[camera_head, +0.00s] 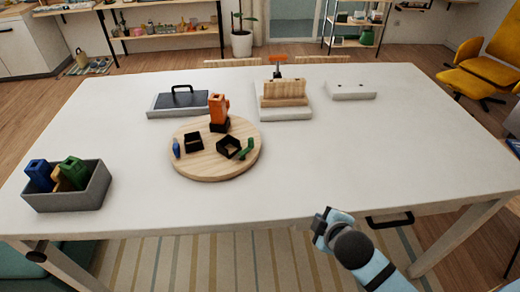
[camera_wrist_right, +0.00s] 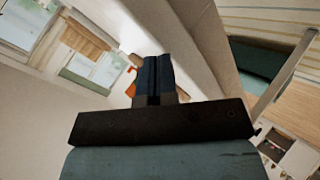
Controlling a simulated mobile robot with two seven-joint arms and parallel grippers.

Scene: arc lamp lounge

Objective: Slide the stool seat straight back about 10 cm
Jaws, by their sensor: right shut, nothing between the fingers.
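I cannot tell for sure which thing is the stool seat. Two light wooden edges, perhaps stool tops or chair backs, show behind the table, one (camera_head: 232,62) left of centre and one (camera_head: 322,59) right of it. My right gripper (camera_head: 320,224) is shut and empty, just off the table's front edge, well apart from all of these. In the right wrist view its dark fingers (camera_wrist_right: 153,72) are together. My left gripper is not in view.
A white table (camera_head: 330,150) fills the middle. It carries a round wooden board (camera_head: 216,172) with small parts, a grey bin (camera_head: 85,198), a black-handled tray (camera_head: 165,110) and a wooden block (camera_head: 284,100). A black handle (camera_head: 390,220) is on its front. A yellow chair (camera_head: 500,45) stands right.

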